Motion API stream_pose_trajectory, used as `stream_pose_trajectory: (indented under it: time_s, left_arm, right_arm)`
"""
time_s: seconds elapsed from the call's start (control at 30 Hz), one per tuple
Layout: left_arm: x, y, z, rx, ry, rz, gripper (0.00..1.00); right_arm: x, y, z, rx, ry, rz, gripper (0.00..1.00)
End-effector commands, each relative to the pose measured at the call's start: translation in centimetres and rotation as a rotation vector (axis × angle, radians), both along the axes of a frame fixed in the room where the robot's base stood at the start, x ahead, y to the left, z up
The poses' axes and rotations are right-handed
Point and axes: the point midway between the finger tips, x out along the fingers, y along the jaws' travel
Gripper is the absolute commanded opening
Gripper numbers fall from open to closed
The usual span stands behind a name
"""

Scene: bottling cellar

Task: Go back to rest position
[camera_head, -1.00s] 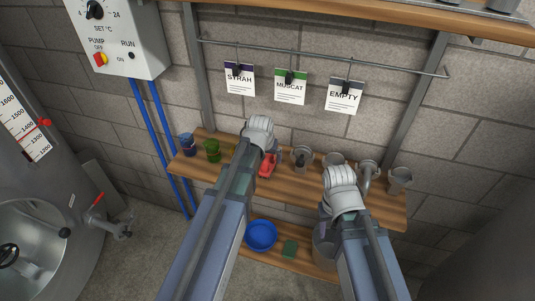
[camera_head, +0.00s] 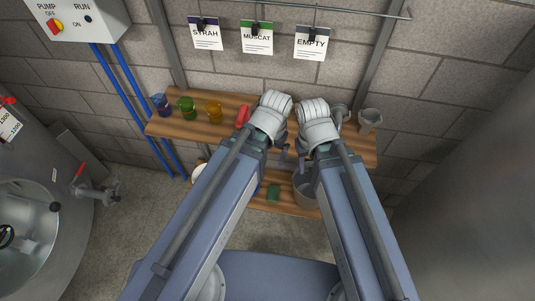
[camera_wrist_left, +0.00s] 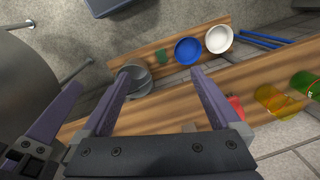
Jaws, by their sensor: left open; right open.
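My left gripper (camera_head: 283,153) points down in front of the shelves in the head view, mostly hidden behind its wrist. In the left wrist view (camera_wrist_left: 161,74) its two purple fingers are spread apart with nothing between them. My right gripper (camera_head: 301,162) is just to its right in the head view, also mostly hidden by its own wrist, and I see nothing held in it. Part of the right gripper (camera_wrist_left: 50,120) shows at the left of the left wrist view. Both arms reach forward, close together.
The lower shelf holds a blue bowl (camera_wrist_left: 188,51), white bowl (camera_wrist_left: 219,39), green pad (camera_wrist_left: 161,57) and bucket (camera_head: 306,187). A steel tank (camera_head: 35,215) stands left.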

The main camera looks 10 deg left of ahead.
Motion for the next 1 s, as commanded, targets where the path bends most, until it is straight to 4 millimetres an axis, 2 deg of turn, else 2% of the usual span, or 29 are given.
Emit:
stream_pose_trajectory:
  time_s: [0.03,0.1,0.43,0.57,0.8,1.0]
  left_arm:
    - [-1.3,-0.4,0.0,0.011,0.020,-0.020,0.97]
    - [-2.1,-0.7,0.0,0.021,0.036,-0.033,0.97]
    - [-2.2,-0.7,-0.2,0.023,0.043,-0.035,0.97]
    - [-2.1,-0.7,-1.8,0.023,0.042,-0.035,0.97]
    - [-2.1,-0.7,-6.0,0.024,0.042,-0.037,0.97]
    - [-2.1,-0.7,-5.7,0.024,0.042,-0.037,0.97]
  right_arm:
    - [0.0,0.0,0.0,0.000,0.000,0.000,0.50]
    - [0.0,0.0,0.0,0.000,0.000,0.000,0.50]
    - [0.0,0.0,-0.2,0.000,0.000,0.000,0.50]
    - [0.0,0.0,-1.8,0.000,0.000,0.001,0.50]
    - [0.0,0.0,-6.0,-0.001,0.000,0.003,0.50]
    - [0.0,0.0,-5.7,-0.001,0.000,0.003,0.50]
